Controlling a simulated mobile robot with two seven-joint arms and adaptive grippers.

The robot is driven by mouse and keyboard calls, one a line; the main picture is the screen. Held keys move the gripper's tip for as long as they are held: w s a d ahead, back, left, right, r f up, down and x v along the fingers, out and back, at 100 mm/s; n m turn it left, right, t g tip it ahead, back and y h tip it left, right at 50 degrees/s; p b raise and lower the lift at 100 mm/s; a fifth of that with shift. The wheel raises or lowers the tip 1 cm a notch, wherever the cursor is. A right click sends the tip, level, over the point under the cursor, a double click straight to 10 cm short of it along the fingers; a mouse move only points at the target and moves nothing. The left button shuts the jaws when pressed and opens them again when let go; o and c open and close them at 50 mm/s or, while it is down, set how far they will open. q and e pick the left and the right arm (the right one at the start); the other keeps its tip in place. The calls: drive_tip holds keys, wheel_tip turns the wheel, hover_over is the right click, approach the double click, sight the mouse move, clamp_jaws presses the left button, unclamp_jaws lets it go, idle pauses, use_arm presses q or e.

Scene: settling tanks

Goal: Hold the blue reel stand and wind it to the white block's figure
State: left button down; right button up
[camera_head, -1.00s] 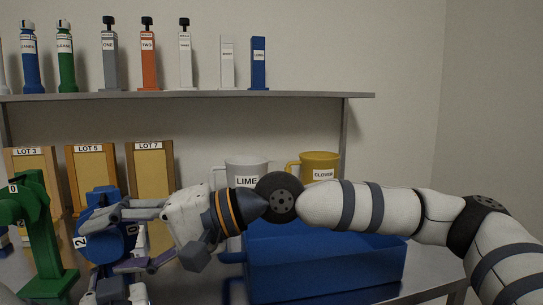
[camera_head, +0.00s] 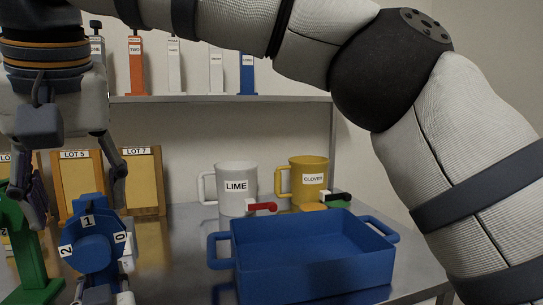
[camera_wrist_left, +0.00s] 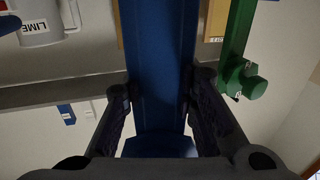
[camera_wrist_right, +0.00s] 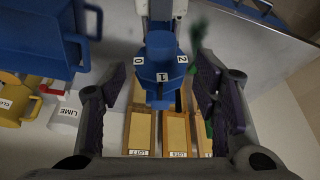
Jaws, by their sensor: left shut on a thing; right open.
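The blue reel stand (camera_head: 92,252) is at the lower left, its drum marked 2, 1 and 0, with 1 at the top. My left gripper (camera_head: 103,292) is shut on its post, low down; the left wrist view shows the blue post (camera_wrist_left: 160,60) between the fingers. My right gripper (camera_head: 78,195) is open and empty above the drum, fingers pointing down. The right wrist view shows the drum (camera_wrist_right: 162,72) between and beyond its fingers. A plain white block (camera_head: 216,72) stands on the shelf; its label is too small to read.
A green stand (camera_head: 30,250) is close left of the reel. Lot boards (camera_head: 142,180) stand behind. A blue tray (camera_head: 310,262), a white LIME mug (camera_head: 236,190) and a yellow CLOVER mug (camera_head: 310,178) are to the right. The shelf (camera_head: 230,98) holds several more blocks.

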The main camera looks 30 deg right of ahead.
drive_tip(key=w+d+r+m+t+h, duration=0.2)
drive_tip(key=w+d+r+t, duration=0.35)
drive_tip(key=w+t, duration=0.3)
drive_tip(key=w+d+r+m+t+h, duration=0.2)
drive_tip(key=w+d+r+t, duration=0.4)
drive_tip(key=w, duration=0.3)
drive_tip(key=s+d+f+n+g+y, duration=0.1)
drive_tip(key=s+f+n+g+y, duration=0.2)
drive_tip(key=f, duration=0.6)
drive_tip(key=s+d+f+n+g+y, duration=0.1)
drive_tip(key=f+n+y, duration=0.25)
drive_tip(key=f, duration=0.45)
drive_tip(key=s+d+f+n+g+y, duration=0.1)
drive_tip(key=s+f+n+g+y, duration=0.25)
drive_tip(key=f, duration=0.55)
drive_tip(key=x, duration=1)
drive_tip(key=s+d+r+t, duration=0.1)
drive_tip(key=s+d+r, duration=0.35)
drive_tip(key=s, duration=0.25)
drive_tip(key=w+d+r+m+t+h, duration=0.45)
drive_tip(key=d+r+m+t, duration=0.3)
drive_tip(key=d+r, duration=0.25)
drive_tip(key=s+d+r+m+h, duration=0.1)
drive_tip(key=d+r+m+h, duration=0.1)
drive_tip(key=d+m+h, duration=0.4)
drive_tip(key=d+t+h, duration=0.1)
drive_tip(key=d, duration=0.2)
drive_tip(key=shift+r+m, duration=0.3)
drive_tip(key=shift+m, duration=0.05)
